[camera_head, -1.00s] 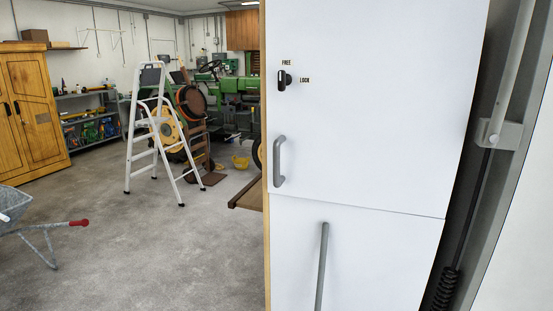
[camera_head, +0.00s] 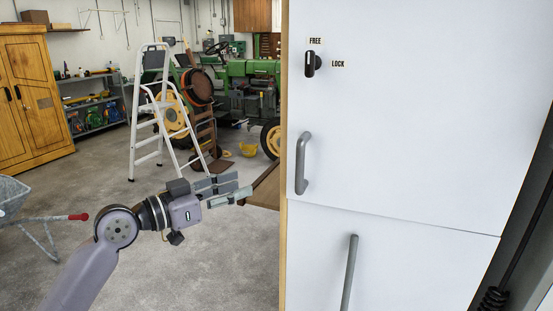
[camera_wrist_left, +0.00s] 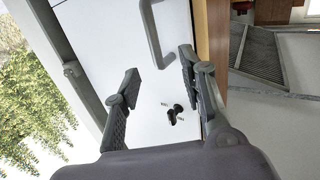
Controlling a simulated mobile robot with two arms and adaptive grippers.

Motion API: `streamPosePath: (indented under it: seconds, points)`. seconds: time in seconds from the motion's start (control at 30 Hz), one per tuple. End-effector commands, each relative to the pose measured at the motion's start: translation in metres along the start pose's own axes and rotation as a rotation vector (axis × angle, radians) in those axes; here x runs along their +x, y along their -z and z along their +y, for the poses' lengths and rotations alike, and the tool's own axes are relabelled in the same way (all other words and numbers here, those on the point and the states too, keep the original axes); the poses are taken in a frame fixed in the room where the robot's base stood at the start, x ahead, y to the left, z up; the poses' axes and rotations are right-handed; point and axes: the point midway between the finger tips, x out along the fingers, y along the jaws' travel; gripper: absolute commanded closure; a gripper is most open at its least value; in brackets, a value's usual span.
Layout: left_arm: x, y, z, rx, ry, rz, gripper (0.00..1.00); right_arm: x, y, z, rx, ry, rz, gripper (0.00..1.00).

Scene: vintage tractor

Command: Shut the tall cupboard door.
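A tall white door panel (camera_head: 420,110) fills the right of the head view, with a light wooden left edge (camera_head: 284,150). It carries a dark knob (camera_head: 312,62) labelled FREE and LOCK, and a grey upright handle (camera_head: 302,163). A seam separates it from a lower white panel with a long grey bar handle (camera_head: 349,272). I cannot tell whether the door stands ajar. My left gripper (camera_head: 240,187) is left of the panel's edge in the head view, open and empty. In the left wrist view its spread fingers (camera_wrist_left: 158,62) face the white panel, with the handle (camera_wrist_left: 154,35) and knob (camera_wrist_left: 174,114) showing between or near them. My right gripper is not in view.
A brown tabletop (camera_head: 265,188) juts out beside the panel's left edge. A white stepladder (camera_head: 150,115), a green tractor (camera_head: 250,90) and a yellow wooden cupboard (camera_head: 35,100) stand behind. A wheelbarrow (camera_head: 12,195) is at left. The concrete floor between is largely clear.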

Motion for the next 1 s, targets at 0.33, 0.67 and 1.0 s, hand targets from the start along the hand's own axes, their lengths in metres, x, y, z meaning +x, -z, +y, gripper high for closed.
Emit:
streamPosePath:
  seconds: [0.33, 0.67, 1.0]
  points:
    - [0.036, 0.018, 0.013, 0.015, -0.032, 0.013, 0.62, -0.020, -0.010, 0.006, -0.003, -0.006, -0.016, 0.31]
    - [0.110, 0.018, 0.014, 0.014, -0.029, 0.011, 0.62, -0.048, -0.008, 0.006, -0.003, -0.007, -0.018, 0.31]
    - [0.163, 0.015, 0.015, 0.016, -0.027, 0.011, 0.62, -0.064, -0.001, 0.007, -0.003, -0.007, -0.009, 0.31]
